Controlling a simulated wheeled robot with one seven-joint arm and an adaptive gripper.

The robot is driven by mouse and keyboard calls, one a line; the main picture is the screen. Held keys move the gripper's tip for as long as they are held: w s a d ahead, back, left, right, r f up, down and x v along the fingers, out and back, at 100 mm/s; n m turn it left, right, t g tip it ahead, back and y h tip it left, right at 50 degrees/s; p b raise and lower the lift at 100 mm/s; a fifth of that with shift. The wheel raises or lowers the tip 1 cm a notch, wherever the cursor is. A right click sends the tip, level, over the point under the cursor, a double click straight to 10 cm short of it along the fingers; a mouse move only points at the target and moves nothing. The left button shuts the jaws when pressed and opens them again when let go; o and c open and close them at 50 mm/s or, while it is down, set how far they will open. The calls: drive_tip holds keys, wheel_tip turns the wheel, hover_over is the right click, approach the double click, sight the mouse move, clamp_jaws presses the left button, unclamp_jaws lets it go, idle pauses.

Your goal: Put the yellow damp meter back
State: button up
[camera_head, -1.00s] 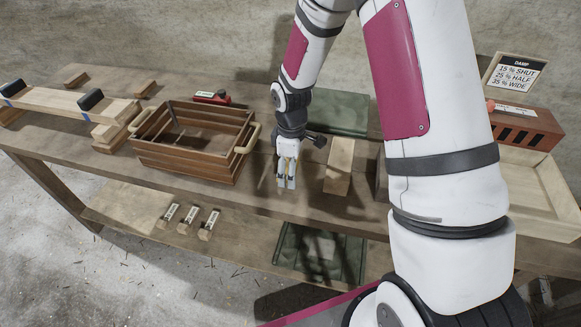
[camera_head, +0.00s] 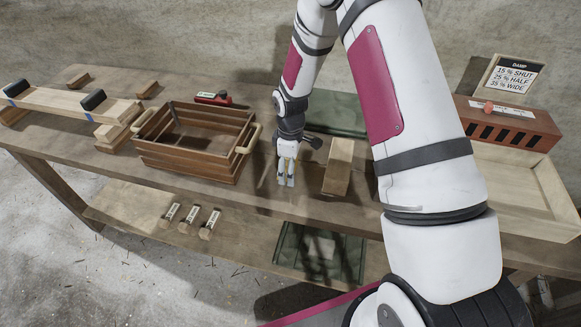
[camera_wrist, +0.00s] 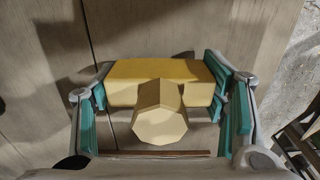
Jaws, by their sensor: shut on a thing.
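In the wrist view a yellow block-like body, the damp meter (camera_wrist: 150,72), lies between the teal-padded fingers of my gripper (camera_wrist: 163,95). A pale cream many-sided knob (camera_wrist: 159,127) sticks out from it toward the camera. My gripper is shut on the meter. In the head view my gripper (camera_head: 286,181) points down over the bench, between the slatted crate and an upright wooden block. The meter is hardly visible there, hidden by the fingers. I cannot tell whether it touches the bench top.
A slatted wooden crate (camera_head: 180,153) with pale handles stands left of my gripper. The wooden block (camera_head: 338,167) is close on the right. A red tool (camera_head: 213,98) lies behind the crate. A red vented box (camera_head: 507,122), a damp sign (camera_head: 513,74) and a shallow tray (camera_head: 515,194) are at the right.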

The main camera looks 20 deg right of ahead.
drive_tip(key=o, duration=1.4)
drive_tip(key=shift+f, duration=0.1)
drive_tip(key=shift+c, duration=0.2)
wheel_tip(320, 180, up, 13)
drive_tip(key=shift+f+b, duration=0.15)
drive_tip(key=shift+b, duration=0.65)
drive_tip(key=s+r+m+t, duration=0.1)
drive_tip(key=s+r+m, duration=0.3)
drive_tip(key=r, duration=0.5)
drive_tip(key=s+r+m+t, duration=0.1)
drive_tip(key=s+r+t, duration=0.1)
drive_tip(key=s+r, duration=0.6)
drive_tip(key=s+r+m+t, duration=0.1)
drive_tip(key=s+r+m, duration=0.2)
drive_tip(key=s, duration=0.4)
drive_tip(key=s+r+m+t, duration=0.1)
drive_tip(key=s+r+m, duration=0.2)
drive_tip(key=s, duration=0.4)
drive_tip(key=shift+a+r+t, duration=0.25)
drive_tip(key=shift+r+t, duration=0.05)
drive_tip(key=shift+r, duration=0.2)
